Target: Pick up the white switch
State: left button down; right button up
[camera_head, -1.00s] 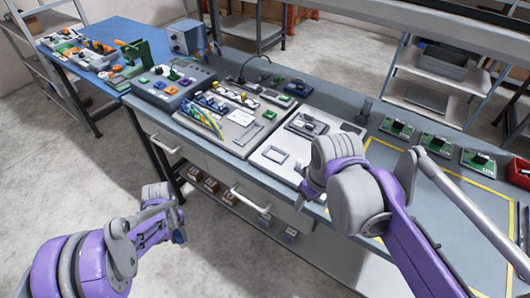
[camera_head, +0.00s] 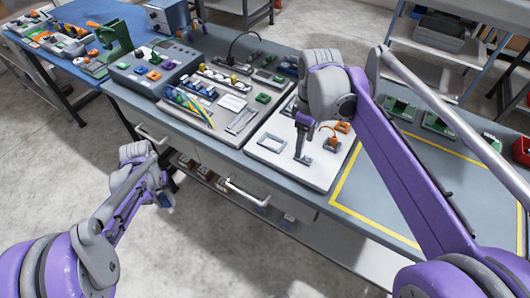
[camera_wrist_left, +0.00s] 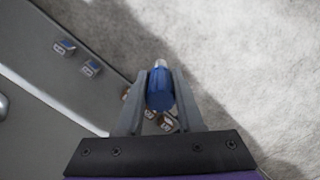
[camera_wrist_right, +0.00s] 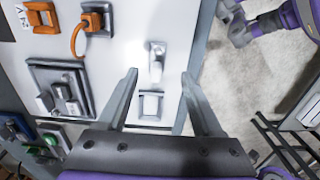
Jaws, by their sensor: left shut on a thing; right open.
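The white switch (camera_wrist_right: 156,62), a white toggle on a small grey plate, stands on the white panel (camera_wrist_right: 120,50) in the right wrist view. My right gripper (camera_wrist_right: 159,74) is open and empty, with the switch showing between and just past its fingertips. In the head view my right gripper (camera_head: 301,150) is low over the near edge of the white panel (camera_head: 312,182); it covers the switch there. My left gripper (camera_wrist_left: 158,78) is shut on a blue handle-like thing (camera_wrist_left: 160,92) with a pale tip, out over the floor in front of the bench.
An orange cable piece (camera_wrist_right: 76,40), an orange frame (camera_wrist_right: 40,16) and a dark double-switch unit (camera_wrist_right: 60,92) are further off on the panel.

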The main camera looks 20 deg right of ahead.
aim_at(304, 156)
jog(key=f, duration=0.5)
jog(key=shift+w, duration=0.3)
jog(key=shift+c, duration=0.3)
grip_shut()
